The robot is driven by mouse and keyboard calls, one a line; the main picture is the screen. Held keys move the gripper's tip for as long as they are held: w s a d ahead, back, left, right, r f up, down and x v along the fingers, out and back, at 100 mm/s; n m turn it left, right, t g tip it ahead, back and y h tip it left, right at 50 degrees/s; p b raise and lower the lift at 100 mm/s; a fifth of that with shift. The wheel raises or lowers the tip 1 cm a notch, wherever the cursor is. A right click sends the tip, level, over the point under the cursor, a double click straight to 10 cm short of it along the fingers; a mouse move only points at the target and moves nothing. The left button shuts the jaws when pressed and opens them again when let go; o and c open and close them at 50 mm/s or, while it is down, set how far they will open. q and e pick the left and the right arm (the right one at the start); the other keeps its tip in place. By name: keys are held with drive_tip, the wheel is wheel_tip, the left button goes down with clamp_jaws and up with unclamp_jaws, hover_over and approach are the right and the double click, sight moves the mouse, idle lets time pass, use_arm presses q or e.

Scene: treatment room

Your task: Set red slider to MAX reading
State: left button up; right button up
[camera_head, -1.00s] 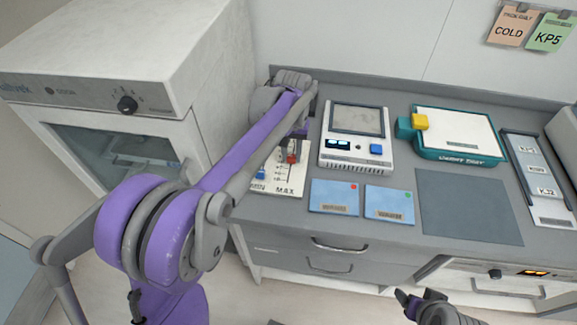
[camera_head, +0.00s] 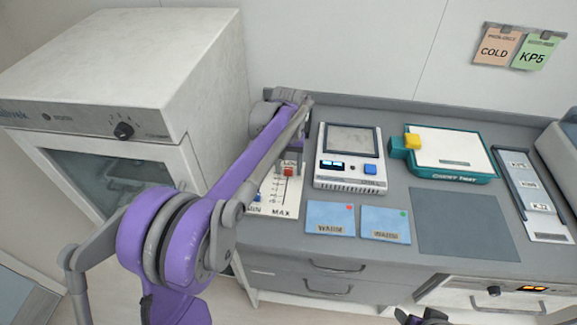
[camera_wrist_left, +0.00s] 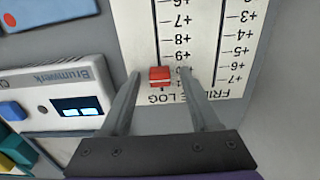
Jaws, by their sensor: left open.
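The white fridge log panel (camera_head: 279,203) lies on the counter, its MIN and MAX labels at the near edge. The red slider (camera_head: 288,171) is at the panel's far end. My left gripper (camera_wrist_left: 158,84) is open, with one finger on each side of the slider and a gap visible at both. A blue slider (camera_head: 257,197) is partly hidden by my left arm. My right gripper (camera_head: 424,317) is mostly cut off at the bottom edge.
A white meter (camera_head: 350,178) with a lit blue display stands right of the panel. Two blue cards (camera_head: 330,218) lie in front of it. A teal-framed device (camera_head: 450,177) and a grey mat (camera_head: 462,225) are farther right. A white cabinet (camera_head: 150,60) stands left.

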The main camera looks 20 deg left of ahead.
sight(288, 171)
use_arm(q)
drive_tip(key=shift+r, duration=0.15)
wheel_tip(288, 171, up, 10)
drive_tip(key=shift+r+p, duration=0.25)
drive_tip(key=shift+p, duration=0.15)
idle(0.3)
drive_tip(key=s+d+f+m+t, duration=0.1)
drive_tip(key=s+f, duration=0.2)
drive_tip(key=s, duration=0.6)
drive_tip(key=s+d+f+t, duration=0.2)
drive_tip(key=s+f, duration=0.2)
drive_tip(key=s, duration=0.5)
drive_tip(key=s+d+f+m+t+p, duration=0.1)
drive_tip(key=s+f, duration=0.3)
drive_tip(key=s, duration=0.4)
drive_tip(key=shift+s+d+m+t, duration=0.15)
drive_tip(key=shift+s+m+t, duration=0.2)
drive_tip(key=shift+t, duration=0.35)
drive_tip(key=shift+c, duration=0.3)
idle(1.3)
